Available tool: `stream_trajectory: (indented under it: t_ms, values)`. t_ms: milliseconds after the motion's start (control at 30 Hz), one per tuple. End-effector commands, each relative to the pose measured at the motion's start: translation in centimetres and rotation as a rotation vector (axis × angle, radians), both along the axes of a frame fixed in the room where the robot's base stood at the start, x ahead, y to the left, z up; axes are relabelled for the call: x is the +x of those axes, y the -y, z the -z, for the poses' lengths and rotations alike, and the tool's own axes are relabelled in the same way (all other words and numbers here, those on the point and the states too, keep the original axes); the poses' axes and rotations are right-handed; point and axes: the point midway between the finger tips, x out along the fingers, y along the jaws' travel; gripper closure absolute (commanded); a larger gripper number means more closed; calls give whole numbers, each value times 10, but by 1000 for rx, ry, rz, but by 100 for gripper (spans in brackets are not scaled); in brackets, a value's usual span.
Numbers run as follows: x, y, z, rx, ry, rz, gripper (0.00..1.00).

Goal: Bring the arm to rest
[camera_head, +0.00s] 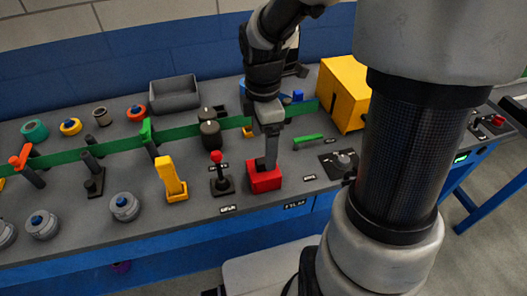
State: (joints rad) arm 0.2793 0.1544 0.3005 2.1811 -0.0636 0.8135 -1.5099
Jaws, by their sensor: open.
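My gripper (269,127) hangs pointing down over the middle of the dark grey panel table (217,203). Just below it stands a red block (264,180) with a grey upright part on top. In this view the gripper's lower end overlaps that grey part, so I cannot tell whether they touch. The jaws are open, though the fingers are small and hard to separate from the grey part. My arm comes down from the top of the picture, bent at the elbow. Nothing can be seen held in the jaws.
Left of the gripper stand a red-knobbed joystick (217,158), a yellow lever (170,178) and black knobs (210,134). A green strip (190,131) crosses the table. A yellow box (342,92) stands right; a grey bin (174,95) stands behind. My large arm link hides the right side.

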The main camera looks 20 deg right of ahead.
Motion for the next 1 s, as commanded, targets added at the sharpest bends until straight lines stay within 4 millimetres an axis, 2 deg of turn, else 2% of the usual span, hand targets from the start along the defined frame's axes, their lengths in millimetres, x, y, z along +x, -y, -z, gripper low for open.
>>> stream_trajectory:
  t_ms: [33, 167, 667, 733, 767, 867, 1000]
  values:
    - [1, 0, -8, 0, 2, 0, 19]
    - [0, 0, -16, 1, 1, 1, 19]
    - [0, 0, -17, 0, 0, 1, 19]
    - [-1, 0, -22, -3, 7, 17, 19]
    - [-2, 0, -28, -6, 15, 35, 19]
    - [-8, 2, -60, -22, 66, 164, 19]
    - [-29, 4, -134, -8, 201, 514, 19]
